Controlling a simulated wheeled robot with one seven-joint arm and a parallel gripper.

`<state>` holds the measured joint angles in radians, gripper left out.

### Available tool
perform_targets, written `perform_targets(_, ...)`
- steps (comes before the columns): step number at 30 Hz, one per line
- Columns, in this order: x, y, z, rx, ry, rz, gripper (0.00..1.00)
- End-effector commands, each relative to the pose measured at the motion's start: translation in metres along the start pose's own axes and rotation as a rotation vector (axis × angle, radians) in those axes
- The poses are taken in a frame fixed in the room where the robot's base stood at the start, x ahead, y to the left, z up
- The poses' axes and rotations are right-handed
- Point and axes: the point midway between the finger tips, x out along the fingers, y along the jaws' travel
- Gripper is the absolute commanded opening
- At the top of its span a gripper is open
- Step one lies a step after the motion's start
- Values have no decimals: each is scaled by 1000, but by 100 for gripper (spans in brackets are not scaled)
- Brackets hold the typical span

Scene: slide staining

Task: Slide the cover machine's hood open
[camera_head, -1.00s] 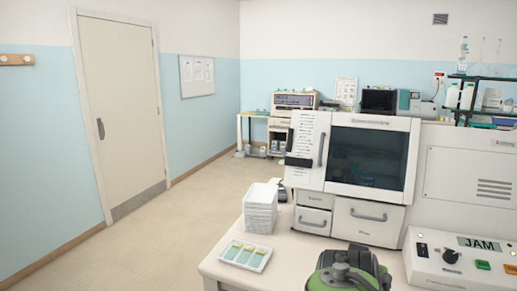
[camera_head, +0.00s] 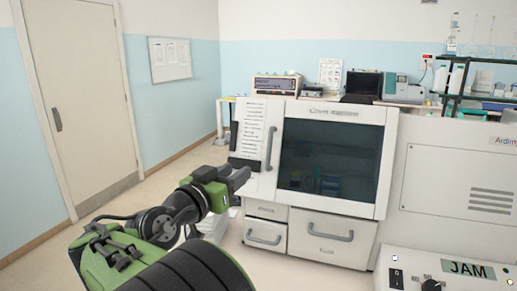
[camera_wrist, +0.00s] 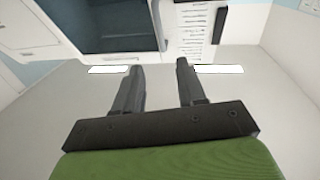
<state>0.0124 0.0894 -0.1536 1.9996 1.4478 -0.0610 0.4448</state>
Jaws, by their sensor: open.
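The cover machine (camera_head: 400,225) is a large white cabinet. Its hood (camera_head: 330,157) is a dark window in a white frame across the upper front. A grey vertical handle (camera_head: 270,148) stands at the hood's left side, beside a white panel with printed lines. My gripper (camera_head: 240,177) is in front of the machine's left side, below and left of the handle. In the wrist view the dark window (camera_wrist: 110,25) is at the top left, and both fingers (camera_wrist: 158,65) are apart with nothing between them. The gripper appears clear of the handle.
Drawers with grey handles (camera_head: 330,233) sit below the hood. A white stack (camera_head: 213,225) is partly hidden behind my arm. Open floor lies left, towards the door (camera_head: 85,110).

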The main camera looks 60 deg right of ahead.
Motion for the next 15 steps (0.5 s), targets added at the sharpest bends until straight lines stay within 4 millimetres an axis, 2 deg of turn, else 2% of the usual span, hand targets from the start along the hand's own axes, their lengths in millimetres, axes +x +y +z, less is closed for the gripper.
perform_targets(8, 20, 3, -2, -1, -6, 5, 40)
perform_targets(15, 79, 3, -1, 1, -7, 7, 40)
